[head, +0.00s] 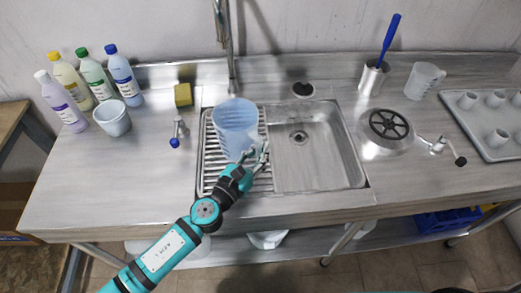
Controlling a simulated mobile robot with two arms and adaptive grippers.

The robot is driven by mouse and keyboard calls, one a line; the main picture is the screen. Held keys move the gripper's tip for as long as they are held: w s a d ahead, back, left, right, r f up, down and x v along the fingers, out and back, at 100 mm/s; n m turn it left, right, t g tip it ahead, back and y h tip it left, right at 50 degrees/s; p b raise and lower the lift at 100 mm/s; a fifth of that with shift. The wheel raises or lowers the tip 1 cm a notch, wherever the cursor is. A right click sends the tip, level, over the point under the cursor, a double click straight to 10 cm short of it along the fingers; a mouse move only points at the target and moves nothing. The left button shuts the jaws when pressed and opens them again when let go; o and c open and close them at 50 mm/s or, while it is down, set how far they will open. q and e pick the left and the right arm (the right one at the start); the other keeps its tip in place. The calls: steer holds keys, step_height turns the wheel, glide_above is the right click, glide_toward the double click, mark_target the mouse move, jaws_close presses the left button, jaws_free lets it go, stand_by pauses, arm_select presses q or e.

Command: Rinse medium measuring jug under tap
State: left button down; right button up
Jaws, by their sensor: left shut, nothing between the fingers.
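A bluish translucent jug (235,120) stands on the ribbed drainer (209,172) at the left of the sink. My left gripper (262,153) is at the jug's lower right, by its handle, shut with nothing between the fingers. I cannot tell whether the fingers touch the jug. The tap's tall pipe (229,50) rises behind the jug, and its upper end is out of view. A small blue-tipped fitting (179,131) is left of the drainer. Another clear jug (424,81) stands at the back right, and a pale vessel (112,118) stands at the left. My right gripper is not in view.
The sink basin (317,165) right of the drainer is empty. Several bottles (92,77) stand at the back left, with a yellow sponge (183,95) nearer the tap. A metal cup (372,80) holds a blue-handled brush. A tray of cups (475,124) is far right. The front left counter is clear.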

arm_select(q)
steer(key=shift+s+a, duration=0.4)
steer(key=shift+s, duration=0.05)
stand_by(0.3)
steer(key=shift+f+b, duration=0.55)
steer(key=shift+b, duration=0.05)
stand_by(0.6)
steer(key=c, duration=2.1)
jaws_free()
steer(key=o, duration=0.7)
steer(key=v, duration=1.2)
